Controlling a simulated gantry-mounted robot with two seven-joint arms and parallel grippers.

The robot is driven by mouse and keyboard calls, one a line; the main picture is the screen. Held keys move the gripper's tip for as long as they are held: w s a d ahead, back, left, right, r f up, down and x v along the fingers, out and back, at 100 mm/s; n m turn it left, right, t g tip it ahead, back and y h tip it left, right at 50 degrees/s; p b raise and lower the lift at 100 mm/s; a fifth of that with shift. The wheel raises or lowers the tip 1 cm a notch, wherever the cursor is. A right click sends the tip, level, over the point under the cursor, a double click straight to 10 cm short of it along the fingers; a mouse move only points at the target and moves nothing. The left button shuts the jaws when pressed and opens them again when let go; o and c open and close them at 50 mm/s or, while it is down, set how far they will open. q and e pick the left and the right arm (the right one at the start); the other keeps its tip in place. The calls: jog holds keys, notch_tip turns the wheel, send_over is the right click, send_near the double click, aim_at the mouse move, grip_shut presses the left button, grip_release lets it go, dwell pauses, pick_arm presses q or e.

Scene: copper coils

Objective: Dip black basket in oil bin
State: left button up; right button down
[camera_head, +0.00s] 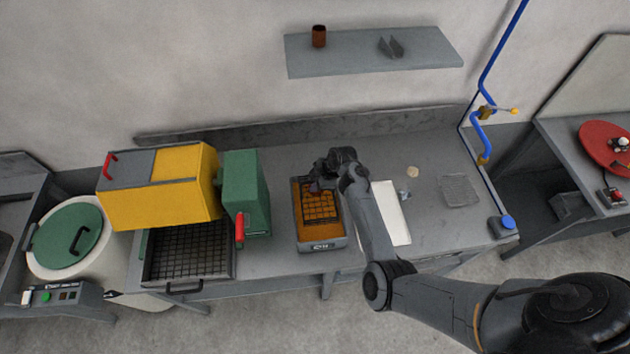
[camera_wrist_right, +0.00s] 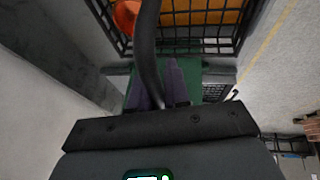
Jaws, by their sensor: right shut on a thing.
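The oil bin (camera_head: 330,243) is a grey rectangular tray of orange-brown oil on the bench. The black basket (camera_head: 321,208), a wire mesh, shows within the bin's outline with orange between its wires. I cannot tell how deep it sits. My right gripper (camera_head: 318,186) is over the far part of the bin, shut on the basket's handle. In the right wrist view the dark curved handle (camera_wrist_right: 147,45) runs down to the purplish fingers (camera_wrist_right: 165,88). Part of the basket mesh (camera_wrist_right: 200,18) shows beyond, with a reddish-orange rounded thing (camera_wrist_right: 126,15) at its edge. My left gripper is out of view.
Left of the bin stand a yellow and green machine (camera_head: 160,200) with a red lever (camera_head: 240,230) and a black grid tray (camera_head: 185,262). A white sheet (camera_head: 392,210) lies right of the bin, and a mesh piece (camera_head: 459,190) farther right. A shelf (camera_head: 370,55) hangs behind.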

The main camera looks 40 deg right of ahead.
aim_at(315, 201)
notch_tip(315, 201, down, 2)
jog(key=shift+f+b, duration=0.25)
jog(key=shift+b, duration=0.75)
jog(key=shift+f+b, duration=0.7)
jog(key=shift+f, duration=0.5)
jog(key=shift+f+b, duration=2.1)
jog(key=shift+f, duration=1.35)
